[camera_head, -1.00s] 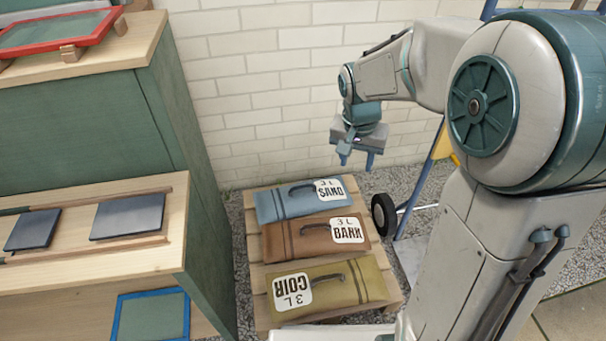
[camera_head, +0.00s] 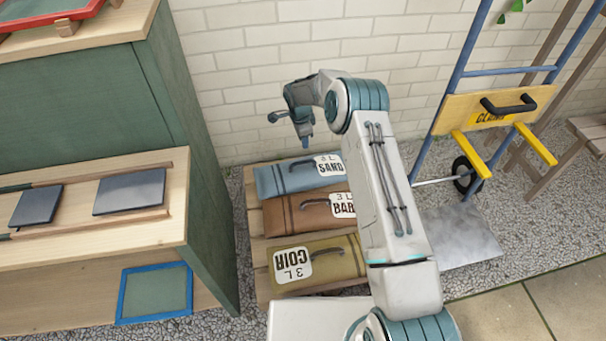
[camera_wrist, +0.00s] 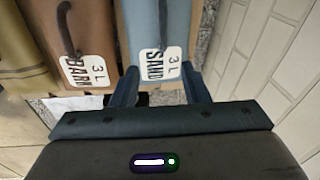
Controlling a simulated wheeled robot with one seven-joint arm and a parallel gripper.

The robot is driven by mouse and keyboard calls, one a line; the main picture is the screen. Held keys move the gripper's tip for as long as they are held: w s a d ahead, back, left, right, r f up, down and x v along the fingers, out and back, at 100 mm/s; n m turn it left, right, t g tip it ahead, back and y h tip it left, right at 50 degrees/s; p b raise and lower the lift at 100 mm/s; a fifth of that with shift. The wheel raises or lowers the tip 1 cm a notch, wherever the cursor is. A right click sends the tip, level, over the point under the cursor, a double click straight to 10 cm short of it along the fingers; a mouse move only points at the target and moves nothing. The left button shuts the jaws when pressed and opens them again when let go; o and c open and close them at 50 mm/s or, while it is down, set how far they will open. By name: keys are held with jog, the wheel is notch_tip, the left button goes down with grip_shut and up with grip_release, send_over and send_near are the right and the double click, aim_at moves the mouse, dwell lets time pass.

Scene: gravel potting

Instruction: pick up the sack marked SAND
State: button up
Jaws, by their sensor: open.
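The blue sack marked SAND (camera_head: 288,178) lies at the back of a wooden pallet against the brick wall. It has a dark handle on top and a white label. My gripper (camera_head: 292,128) hangs above it and is open, with nothing between its fingers. In the wrist view the SAND sack (camera_wrist: 152,32) lies ahead of my gripper (camera_wrist: 160,80), with its label just beyond the fingertips. The fingers appear apart from the sack. My arm hides the right ends of the sacks in the head view.
The brown BARK sack (camera_head: 300,216) and the olive COIR sack (camera_head: 335,262) lie in front on the same pallet (camera_head: 256,225). A green cabinet (camera_head: 200,170) stands left. A blue-framed hand truck (camera_head: 460,110) with a yellow crosspiece stands right. The brick wall (camera_head: 240,90) is close behind.

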jog(key=b, duration=0.3)
send_over(302, 161)
jog(key=s, duration=0.1)
notch_tip(302, 161, down, 10)
jog(key=shift+m, duration=0.3)
jog(key=shift+w+d+f+b, duration=0.1)
jog(key=shift+w+f+b, duration=0.1)
jog(key=shift+f+b, duration=0.95)
jog(key=shift+w+f+b, duration=0.2)
jog(key=shift+f+b, duration=0.35)
jog(key=shift+f, duration=1.05)
grip_shut()
jog(key=shift+w+r, duration=0.15)
jog(key=shift+r, duration=0.2)
